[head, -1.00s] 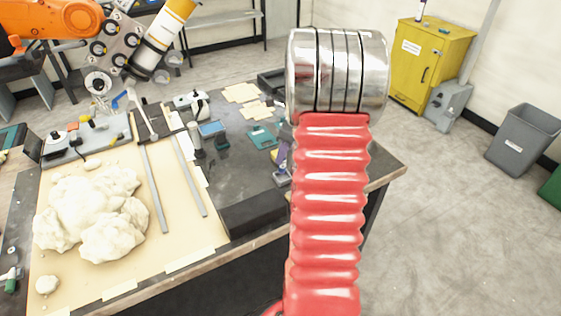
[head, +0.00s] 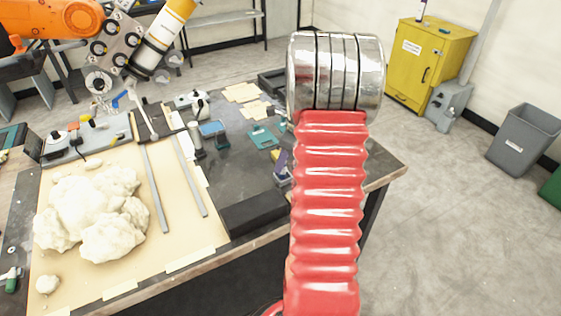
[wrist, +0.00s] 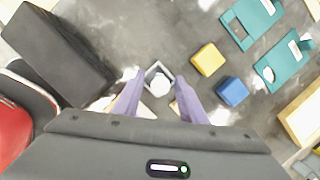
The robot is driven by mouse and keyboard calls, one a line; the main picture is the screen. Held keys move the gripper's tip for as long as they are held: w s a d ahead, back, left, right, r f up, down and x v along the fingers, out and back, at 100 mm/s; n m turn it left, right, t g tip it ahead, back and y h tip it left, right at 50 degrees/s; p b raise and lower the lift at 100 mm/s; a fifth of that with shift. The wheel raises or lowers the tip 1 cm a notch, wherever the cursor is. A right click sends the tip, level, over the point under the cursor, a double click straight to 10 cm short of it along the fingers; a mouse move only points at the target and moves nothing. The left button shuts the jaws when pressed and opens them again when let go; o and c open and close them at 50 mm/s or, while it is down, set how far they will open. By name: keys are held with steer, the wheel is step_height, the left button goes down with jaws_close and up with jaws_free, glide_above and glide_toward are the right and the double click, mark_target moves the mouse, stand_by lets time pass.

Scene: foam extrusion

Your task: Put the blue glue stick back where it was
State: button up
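I cannot identify the blue glue stick for certain. My gripper (wrist: 158,80) points down, its two purple fingers spread apart. Between and below the fingertips is a small grey square holder (wrist: 151,72) with a round white top (wrist: 161,83) inside it. I cannot tell whether this top belongs to the glue stick, or whether the fingers touch the holder. A blue block (wrist: 232,92) and a yellow block (wrist: 208,60) lie to the right of the fingers. In the head view, a purple finger (head: 282,160) shows beside my red arm, which hides much of this area.
A dark block (head: 252,210) lies at the table's front edge; it also shows in the wrist view (wrist: 55,55). Teal trays (wrist: 250,22) are at the upper right there. A white foam mass (head: 95,215) and two metal bars (head: 155,188) occupy the left board.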

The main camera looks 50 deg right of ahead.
steer(key=v, duration=1.2)
steer(key=shift+r, duration=0.1)
stand_by(0.6)
steer(key=a+r+n+h, duration=0.1)
steer(key=a+r+n, duration=0.3)
steer(key=a+n, duration=0.5)
steer(key=a+r+n, duration=0.4)
steer(key=a+n, duration=0.1)
steer(key=a, duration=0.9)
steer(key=s+a+n+t, duration=0.2)
steer(key=s+a+n, duration=0.9)
steer(key=a+n, duration=0.5)
steer(key=shift+s+a+f+n+t, duration=0.2)
steer(key=shift+s+f+n+t, duration=0.15)
steer(key=shift+n, duration=0.55)
